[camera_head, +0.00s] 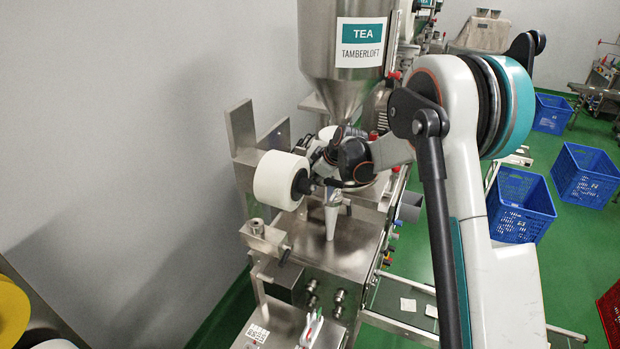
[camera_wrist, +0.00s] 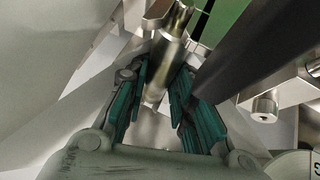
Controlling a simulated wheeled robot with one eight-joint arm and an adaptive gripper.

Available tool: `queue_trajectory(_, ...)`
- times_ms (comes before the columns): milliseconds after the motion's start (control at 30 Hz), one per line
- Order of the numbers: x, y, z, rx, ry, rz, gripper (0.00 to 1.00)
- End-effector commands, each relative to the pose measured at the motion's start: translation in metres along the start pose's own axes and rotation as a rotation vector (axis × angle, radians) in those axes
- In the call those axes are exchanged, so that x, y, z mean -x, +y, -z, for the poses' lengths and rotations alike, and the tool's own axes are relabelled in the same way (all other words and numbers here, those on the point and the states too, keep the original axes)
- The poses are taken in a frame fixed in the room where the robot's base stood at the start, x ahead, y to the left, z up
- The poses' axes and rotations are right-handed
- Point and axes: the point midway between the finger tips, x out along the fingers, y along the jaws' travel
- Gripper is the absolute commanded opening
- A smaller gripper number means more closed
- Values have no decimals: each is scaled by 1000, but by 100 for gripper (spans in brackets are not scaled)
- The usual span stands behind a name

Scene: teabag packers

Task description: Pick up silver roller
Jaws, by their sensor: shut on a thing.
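The silver roller (camera_wrist: 172,48) is a shiny metal cylinder with a narrower top end, seen in the wrist view. My gripper (camera_wrist: 160,75) has its teal-padded fingers on both sides of it, shut on it. The roller is tilted in the wrist view, and its lower part lies between the finger pads. In the head view my gripper (camera_head: 322,160) is at the packing machine, just right of the large white roll (camera_head: 275,182). My arm and the machine parts hide the silver roller there.
The steel hopper (camera_head: 345,85) with a TEA sign stands close behind my gripper. A steel plate (camera_head: 243,140) is behind the white roll, and a pale cone (camera_head: 331,218) is below. Blue crates (camera_head: 520,205) stand on the green floor at right. A grey wall closes the left side.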

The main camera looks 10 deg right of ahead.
Motion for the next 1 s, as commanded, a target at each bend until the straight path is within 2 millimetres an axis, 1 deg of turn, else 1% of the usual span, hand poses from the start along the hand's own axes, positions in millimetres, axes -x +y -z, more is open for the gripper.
queue_trajectory(167, 4, 2, 3, 0, 0, -1, 0)
queue_trajectory(367, 20, 8, 13, 0, 0, -1, 0)
queue_trajectory(567, 49, 18, 34, 0, 0, -1, 0)
queue_trajectory(800, 94, 34, 64, 0, 0, 0, 0)
queue_trajectory(1000, 125, 47, 86, 0, 0, 0, 0)
